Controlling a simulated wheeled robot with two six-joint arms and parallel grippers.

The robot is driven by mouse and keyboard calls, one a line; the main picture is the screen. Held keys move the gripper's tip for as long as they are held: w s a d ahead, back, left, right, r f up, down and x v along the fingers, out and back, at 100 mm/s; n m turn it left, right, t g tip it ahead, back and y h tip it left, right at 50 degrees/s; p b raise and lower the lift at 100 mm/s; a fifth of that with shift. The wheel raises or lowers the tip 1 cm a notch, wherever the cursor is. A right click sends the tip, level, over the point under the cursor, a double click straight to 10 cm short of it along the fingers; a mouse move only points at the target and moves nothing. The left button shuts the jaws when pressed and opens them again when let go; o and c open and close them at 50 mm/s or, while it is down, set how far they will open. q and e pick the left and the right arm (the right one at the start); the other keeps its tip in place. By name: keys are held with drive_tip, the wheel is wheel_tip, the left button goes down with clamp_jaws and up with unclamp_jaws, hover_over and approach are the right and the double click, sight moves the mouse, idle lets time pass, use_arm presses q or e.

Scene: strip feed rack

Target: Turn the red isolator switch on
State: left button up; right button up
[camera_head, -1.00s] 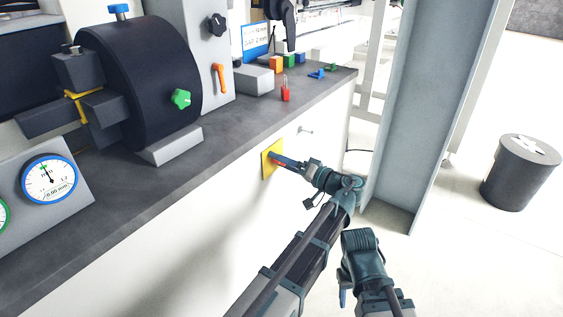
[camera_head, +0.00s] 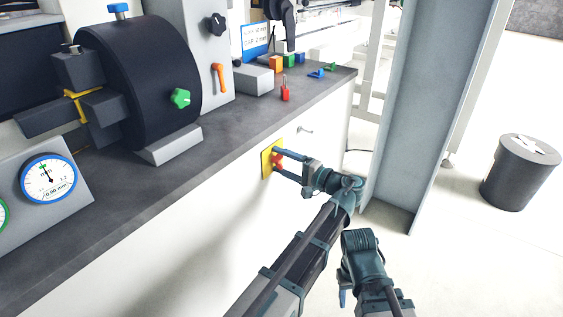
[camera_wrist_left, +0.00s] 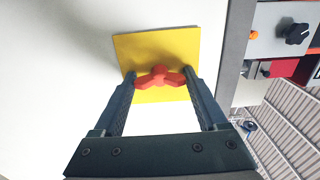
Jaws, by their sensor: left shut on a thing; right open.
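The red isolator switch (camera_head: 278,161) sits on a yellow plate (camera_head: 266,163) on the white front of the bench. In the left wrist view, the red handle (camera_wrist_left: 160,76) spans the gap between my fingertips, in front of the yellow plate (camera_wrist_left: 158,46). My left gripper (camera_head: 276,160) is shut on the handle, one finger above it and one below in the head view; it also shows in the left wrist view (camera_wrist_left: 159,80). My right gripper (camera_head: 344,296) hangs low at the lower right, open and away from the switch; its fingers are mostly hidden.
The dark bench top (camera_head: 232,139) carries a black drum machine (camera_head: 150,80), a dial gauge (camera_head: 49,179) and small coloured blocks. A small peg (camera_head: 306,130) juts from the bench front near the switch. A grey column (camera_head: 425,110) stands to the right, with a bin (camera_head: 521,172) beyond.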

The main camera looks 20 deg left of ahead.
idle(0.5)
use_arm(q)
drive_tip(key=o, duration=1.3)
